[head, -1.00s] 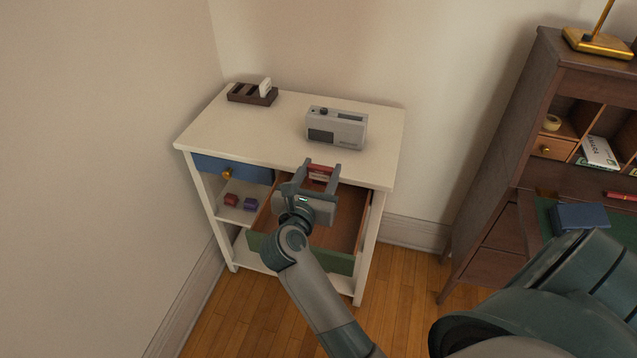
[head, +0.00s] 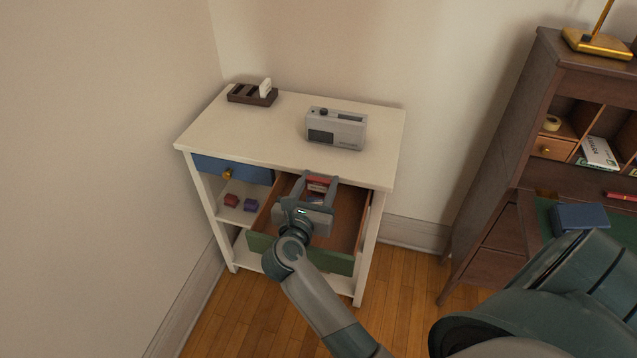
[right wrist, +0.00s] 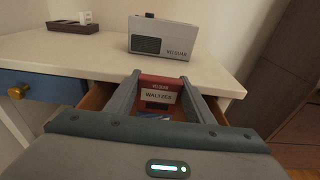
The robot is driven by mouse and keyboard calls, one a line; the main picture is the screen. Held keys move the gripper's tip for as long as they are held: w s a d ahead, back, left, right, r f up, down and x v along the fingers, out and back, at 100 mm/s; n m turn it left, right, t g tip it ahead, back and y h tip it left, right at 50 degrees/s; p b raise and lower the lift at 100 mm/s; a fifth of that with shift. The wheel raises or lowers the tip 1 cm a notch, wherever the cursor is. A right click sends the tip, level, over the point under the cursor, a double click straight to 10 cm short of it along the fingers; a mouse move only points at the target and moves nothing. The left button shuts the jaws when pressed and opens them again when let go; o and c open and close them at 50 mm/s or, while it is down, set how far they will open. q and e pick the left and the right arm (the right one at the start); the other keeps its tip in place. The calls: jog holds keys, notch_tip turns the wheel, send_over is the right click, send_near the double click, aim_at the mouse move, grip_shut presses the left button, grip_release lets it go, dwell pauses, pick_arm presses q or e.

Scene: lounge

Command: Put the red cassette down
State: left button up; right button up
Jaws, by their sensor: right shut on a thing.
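The red cassette (head: 317,184) is held between the fingers of my right gripper (head: 319,184), over the open green-fronted drawer (head: 346,264) of the white cabinet. In the right wrist view the red cassette (right wrist: 157,87) shows a pale label reading "WALTZES" and sits between the two fingers of the right gripper (right wrist: 160,85). Something blue (right wrist: 155,116) shows below it, partly hidden. I cannot tell whether the cassette touches the drawer floor. My left gripper is not in view.
A grey cassette player (head: 337,129) and a dark slotted rack (head: 252,95) with a white item stand on the white cabinet top (head: 220,130). A blue drawer (head: 232,169) is shut. Small red and purple items lie on the shelf below. A brown desk (head: 500,140) stands at right.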

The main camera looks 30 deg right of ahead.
jog(key=shift+f, duration=0.1)
jog(key=o, duration=1.1)
